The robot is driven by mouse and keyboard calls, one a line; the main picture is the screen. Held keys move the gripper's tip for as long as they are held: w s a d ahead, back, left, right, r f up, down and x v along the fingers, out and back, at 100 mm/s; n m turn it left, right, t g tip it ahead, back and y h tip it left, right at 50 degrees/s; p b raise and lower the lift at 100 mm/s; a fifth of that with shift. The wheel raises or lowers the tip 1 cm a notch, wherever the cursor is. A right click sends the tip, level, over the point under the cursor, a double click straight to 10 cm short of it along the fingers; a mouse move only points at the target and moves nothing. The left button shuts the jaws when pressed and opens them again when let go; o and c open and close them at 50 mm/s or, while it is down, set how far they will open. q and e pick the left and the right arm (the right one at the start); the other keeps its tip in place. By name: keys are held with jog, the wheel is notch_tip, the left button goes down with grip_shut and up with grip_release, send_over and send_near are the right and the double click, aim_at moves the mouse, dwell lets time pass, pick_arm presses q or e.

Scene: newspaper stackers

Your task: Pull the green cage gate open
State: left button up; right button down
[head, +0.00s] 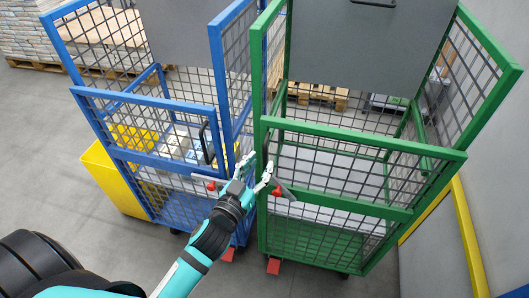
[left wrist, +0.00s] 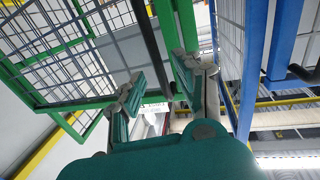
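The green cage (head: 258,215) stands right of centre in the head view. Its green-framed mesh gate (head: 340,165) spans the front, with the top bar level and the panel apparently closed. My left gripper (head: 254,174) is at the gate's left edge, fingers spread. In the left wrist view the gripper (left wrist: 163,98) also has its fingers apart, with nothing clamped between them. A dark bar (left wrist: 148,40), apparently the gate handle, runs in the gap just beyond the fingertips; I cannot tell whether they touch it. A red latch-like piece (head: 277,191) sits beside the gripper. My right gripper is out of view.
A blue cage (head: 222,85) stands close on the left, leaving a narrow gap. A yellow bin (head: 105,180) is beside it. A grey wall with a yellow rail (head: 468,235) bounds the right. Stacked newspapers (head: 30,35) lie at the back left. Floor in front is clear.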

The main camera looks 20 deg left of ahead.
aim_at(264, 159)
pick_arm(q)
jog(key=shift+w+d, duration=0.1)
jog(key=shift+w, duration=1.65)
grip_shut()
